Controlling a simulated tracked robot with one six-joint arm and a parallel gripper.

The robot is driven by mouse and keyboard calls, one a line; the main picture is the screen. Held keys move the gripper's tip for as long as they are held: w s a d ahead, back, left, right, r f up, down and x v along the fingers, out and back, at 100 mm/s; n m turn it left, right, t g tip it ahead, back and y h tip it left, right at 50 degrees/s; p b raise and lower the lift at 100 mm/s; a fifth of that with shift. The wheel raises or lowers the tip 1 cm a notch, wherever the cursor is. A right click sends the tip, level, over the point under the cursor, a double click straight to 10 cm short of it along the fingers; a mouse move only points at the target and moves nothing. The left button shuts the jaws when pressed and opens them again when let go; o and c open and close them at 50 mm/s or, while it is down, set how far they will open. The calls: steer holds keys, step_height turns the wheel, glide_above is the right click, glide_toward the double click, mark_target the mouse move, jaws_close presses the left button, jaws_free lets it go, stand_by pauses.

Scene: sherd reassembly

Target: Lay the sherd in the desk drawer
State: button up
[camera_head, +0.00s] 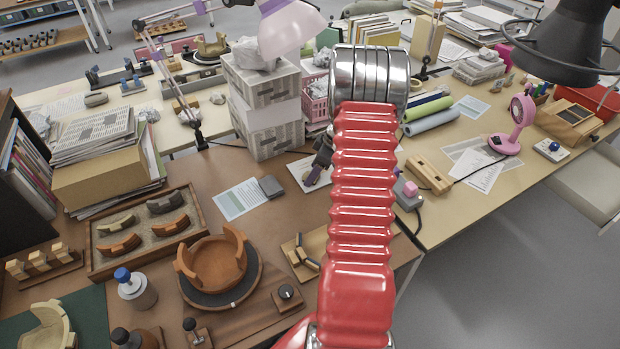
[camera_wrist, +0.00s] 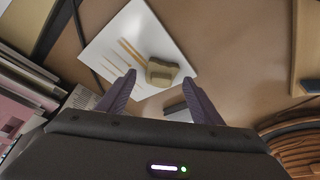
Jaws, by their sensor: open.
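A small tan, blocky piece (camera_wrist: 162,72), possibly the sherd, lies on a white sheet with brown lines (camera_wrist: 118,48) in the wrist view. My gripper (camera_wrist: 157,82) is open, its two purple fingers apart with the piece between and just beyond their tips. I cannot tell its height above the sheet. In the head view my gripper (camera_head: 317,172) is partly hidden behind my red arm, over the sheet (camera_head: 302,168). Several curved sherds, one of them orange-brown (camera_head: 119,245), lie in a sand tray (camera_head: 95,268). I cannot make out a desk drawer.
A partly rebuilt orange bowl (camera_head: 215,262) stands on a dark turntable (camera_head: 222,298) at the front. Stacked white boxes (camera_head: 268,115) stand behind the sheet. A blue-capped bottle (camera_head: 135,288) is at front left. Brown desktop near the printed card (camera_head: 240,198) is partly clear.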

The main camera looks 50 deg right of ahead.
steer(key=shift+w+a+f, duration=0.1)
steer(key=shift+w+f, duration=0.05)
steer(key=shift+f, duration=0.25)
steer(key=c, duration=1.3)
steer(key=shift+o, duration=0.2)
steer(key=shift+r, duration=0.1)
step_height(320, 180, up, 10)
stand_by(0.5)
